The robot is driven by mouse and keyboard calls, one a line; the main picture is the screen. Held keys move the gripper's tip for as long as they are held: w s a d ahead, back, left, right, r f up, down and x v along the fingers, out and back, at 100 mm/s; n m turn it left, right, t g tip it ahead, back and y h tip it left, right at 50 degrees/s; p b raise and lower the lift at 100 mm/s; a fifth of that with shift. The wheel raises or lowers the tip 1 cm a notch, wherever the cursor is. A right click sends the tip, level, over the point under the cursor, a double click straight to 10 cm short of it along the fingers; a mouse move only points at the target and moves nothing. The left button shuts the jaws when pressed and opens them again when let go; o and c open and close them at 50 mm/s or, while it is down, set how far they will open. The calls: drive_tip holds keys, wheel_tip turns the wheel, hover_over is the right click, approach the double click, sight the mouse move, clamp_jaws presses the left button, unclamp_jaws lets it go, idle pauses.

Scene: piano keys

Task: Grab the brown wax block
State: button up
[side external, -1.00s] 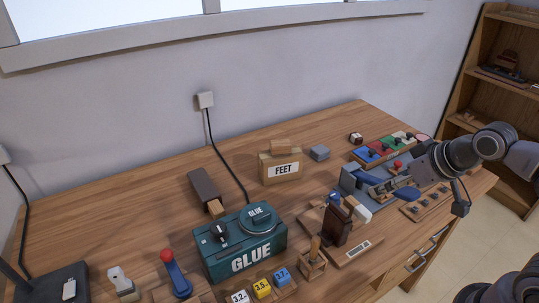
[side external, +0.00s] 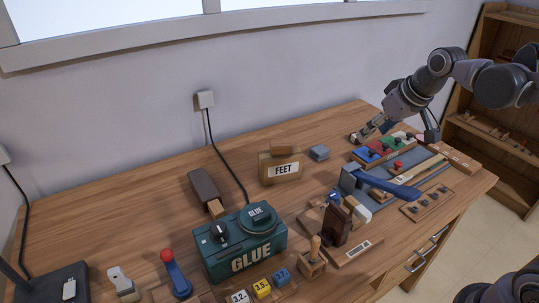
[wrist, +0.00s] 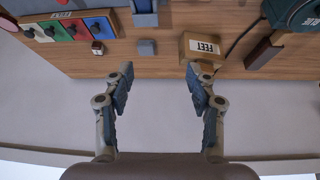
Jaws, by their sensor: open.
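My gripper (side external: 368,131) is open and empty above the back right of the bench; in the wrist view its fingers (wrist: 160,72) are spread apart with nothing between them. A small dark brown block with a pale face (side external: 355,137) sits close to the fingertips in the side view; in the wrist view it (wrist: 97,47) lies left of the fingers. A longer dark brown block (side external: 204,186) lies left of the FEET box, and a lighter brown block (side external: 282,146) rests on that box. I cannot tell for certain which brown block is wax.
A grey block (side external: 319,153) lies between the FEET box (side external: 281,170) and the coloured tray (side external: 372,153). A blue-handled tool (side external: 395,189) lies in front of the tray. The green GLUE box (side external: 240,245) stands front left with a cable behind. The wall closes off the back.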

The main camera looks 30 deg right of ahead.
drive_tip(key=w+d, duration=0.5)
drive_tip(key=w, duration=0.2)
drive_tip(key=m+g, duration=0.2)
drive_tip(key=g, duration=0.1)
hover_over(356, 139)
drive_tip(key=d, duration=0.1)
drive_tip(key=f, duration=1.8)
drive_tip(key=shift+s+f, duration=0.15)
drive_tip(key=shift+s, duration=0.1)
drive_tip(key=shift+d+x, duration=0.15)
drive_tip(key=shift+x, duration=1.15)
drive_tip(key=shift+d+x, duration=0.1)
drive_tip(key=shift+x, duration=1.2)
drive_tip(key=shift+w, duration=0.15)
clamp_jaws()
